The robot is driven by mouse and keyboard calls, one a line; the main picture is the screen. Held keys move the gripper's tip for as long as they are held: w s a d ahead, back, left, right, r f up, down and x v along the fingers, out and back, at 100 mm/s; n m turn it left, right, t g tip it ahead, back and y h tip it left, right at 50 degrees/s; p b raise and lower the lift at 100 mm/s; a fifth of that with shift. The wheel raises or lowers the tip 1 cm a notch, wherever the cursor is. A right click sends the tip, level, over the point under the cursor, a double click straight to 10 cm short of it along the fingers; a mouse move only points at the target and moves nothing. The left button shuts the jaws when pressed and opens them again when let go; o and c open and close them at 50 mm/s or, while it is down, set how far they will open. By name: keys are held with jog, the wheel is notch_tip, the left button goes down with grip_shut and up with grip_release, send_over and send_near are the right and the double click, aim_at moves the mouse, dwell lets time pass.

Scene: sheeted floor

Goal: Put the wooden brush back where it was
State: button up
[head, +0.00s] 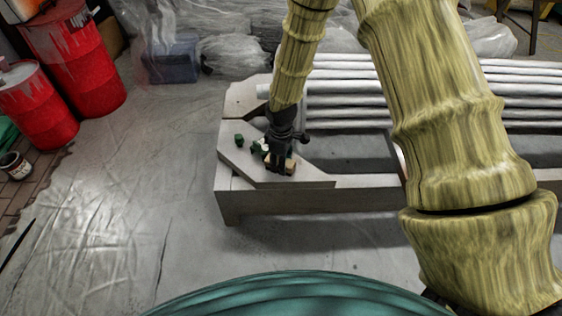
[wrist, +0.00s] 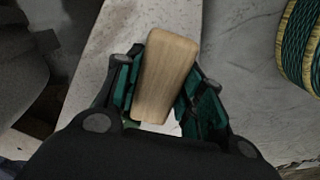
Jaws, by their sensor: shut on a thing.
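The wooden brush (wrist: 166,75) shows in the wrist view as a pale wooden block between the two green-padded fingers. My gripper (wrist: 160,90) is shut on it. In the head view my gripper (head: 281,160) points down over the corner of a pale, worn bench-like frame (head: 315,178). A small part of the brush (head: 291,166) shows beside the fingers, close to the frame's top. I cannot tell whether the brush touches that surface. Its underside is hidden.
Small dark green pieces (head: 239,140) lie on the frame's corner, left of my gripper. Pale pipes (head: 350,75) run along the frame's back. Red drums (head: 75,60) and a paint can (head: 15,165) stand at the left. The sheeted floor (head: 130,210) between is clear.

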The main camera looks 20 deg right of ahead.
jog(key=o, duration=1.1)
notch_tip(320, 180, up, 12)
jog(key=p, duration=0.4)
jog(key=shift+r, duration=0.1)
jog(key=shift+s+p, duration=0.1)
jog(key=shift+p, duration=0.25)
jog(key=s+m+y+p, duration=0.1)
jog(key=s+m+p, duration=0.4)
jog(key=s+p, duration=1.2)
jog(key=s+d+r+m+p, duration=0.1)
jog(key=s+r+m+p, duration=0.1)
jog(key=s+p, duration=0.2)
jog(key=s+d+r+m+p, duration=0.1)
jog(key=s+r+p, duration=0.2)
jog(key=s, duration=0.5)
jog(key=s+d+r+m+p, duration=0.1)
jog(key=s+r+m+p, duration=0.1)
jog(key=s+p, duration=0.3)
jog(key=shift+s+r+m+h, duration=0.15)
jog(key=shift+s+h, duration=0.05)
jog(key=shift+s, duration=0.2)
jog(key=shift+s+r+m+h, duration=0.1)
jog(key=shift+s+m+h, duration=0.1)
jog(key=shift+s, duration=0.2)
